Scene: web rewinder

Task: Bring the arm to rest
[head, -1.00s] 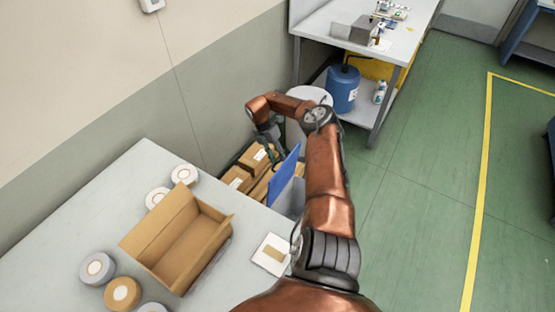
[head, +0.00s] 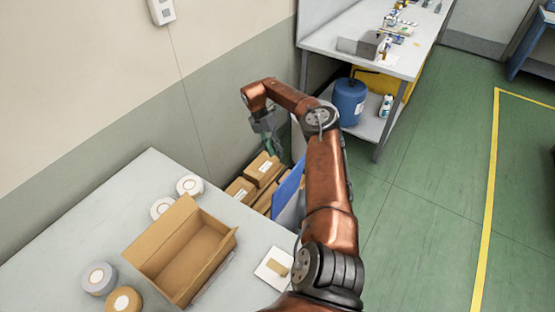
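My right arm (head: 330,180) reaches forward from the bottom of the head view, copper coloured, and bends left at its far end. My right gripper (head: 273,148) hangs pointing down beyond the table's far right edge, above several closed brown boxes (head: 262,168). The gripper is small and dark against the boxes; I see nothing clearly held, and whether its fingers are apart is hard to make out. My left gripper is not in view.
A grey table (head: 70,230) bears an open, empty carton (head: 185,255), several tape rolls (head: 100,279) and a white card (head: 275,268). A blue panel (head: 290,185) stands beside the boxes. A workbench (head: 375,50) with a blue drum (head: 348,100) stands behind. Green floor at right is clear.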

